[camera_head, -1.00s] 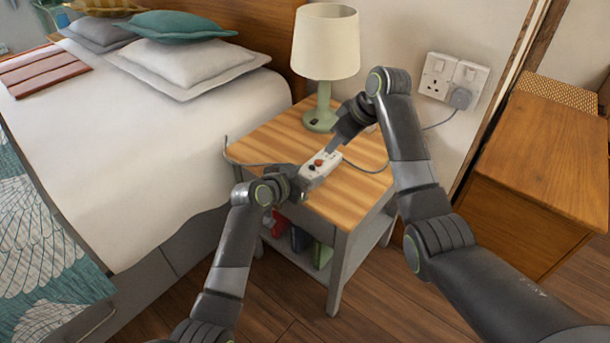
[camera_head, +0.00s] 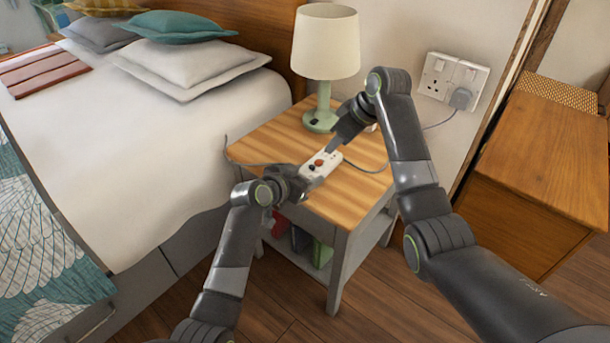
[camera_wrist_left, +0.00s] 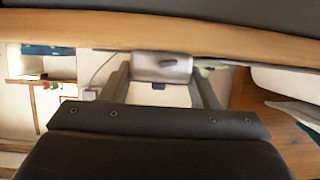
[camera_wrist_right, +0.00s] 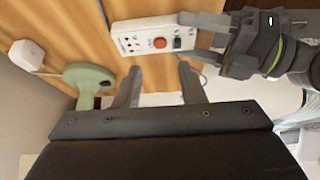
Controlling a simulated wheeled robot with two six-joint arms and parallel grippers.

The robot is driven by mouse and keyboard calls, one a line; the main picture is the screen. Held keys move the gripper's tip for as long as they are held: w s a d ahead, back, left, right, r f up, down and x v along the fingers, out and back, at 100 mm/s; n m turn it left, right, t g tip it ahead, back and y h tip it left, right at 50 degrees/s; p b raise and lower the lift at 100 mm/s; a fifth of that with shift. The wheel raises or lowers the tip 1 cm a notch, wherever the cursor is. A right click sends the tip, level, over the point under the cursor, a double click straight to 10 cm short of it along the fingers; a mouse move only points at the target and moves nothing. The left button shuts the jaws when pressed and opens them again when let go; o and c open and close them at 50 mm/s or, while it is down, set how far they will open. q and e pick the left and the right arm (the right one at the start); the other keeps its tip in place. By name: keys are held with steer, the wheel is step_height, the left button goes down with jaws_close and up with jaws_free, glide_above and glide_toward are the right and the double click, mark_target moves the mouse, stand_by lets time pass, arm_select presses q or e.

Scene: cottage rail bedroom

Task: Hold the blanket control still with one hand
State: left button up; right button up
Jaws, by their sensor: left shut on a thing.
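The blanket control (camera_head: 322,163) is a small white box with a red button and a dark switch. It lies at the front part of the bedside table top (camera_head: 281,138). My left gripper (camera_head: 304,181) is shut on its near end, and in the right wrist view its fingers lie on either side of the control (camera_wrist_right: 150,38). The left wrist view shows the control's end (camera_wrist_left: 162,67) between the two fingers. My right gripper (camera_head: 332,147) is above the control's far end. In the right wrist view its fingers (camera_wrist_right: 158,75) are apart with nothing between them.
A green lamp (camera_head: 320,118) with a cream shade stands at the back of the table. A grey cord runs across the top on both sides of the control. The bed (camera_head: 150,140) is on the left, wall sockets (camera_head: 452,80) behind, a wooden cabinet (camera_head: 545,160) on the right.

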jaws_close()
stand_by(1.6)
